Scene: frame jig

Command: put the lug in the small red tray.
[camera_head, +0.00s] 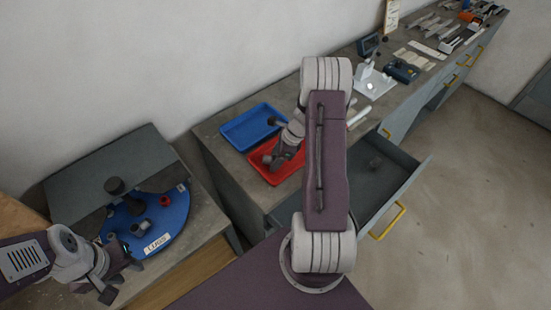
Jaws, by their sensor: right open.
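The small red tray (259,157) lies on the grey bench, in front of a blue tray. My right gripper (277,164) is open and low over the red tray, hiding part of its inside. I cannot tell whether the lug is in the tray under it, and I cannot pick out the lug for sure elsewhere. My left gripper (106,292) is at the lower left, beside the blue round plate; its jaw opening is unclear.
The blue round plate (172,222) carries a red ring (165,201) and several dark parts. The blue tray (250,128) stands behind the red one. An open drawer (385,185) juts out at the right of my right arm. Tools crowd the bench's far end.

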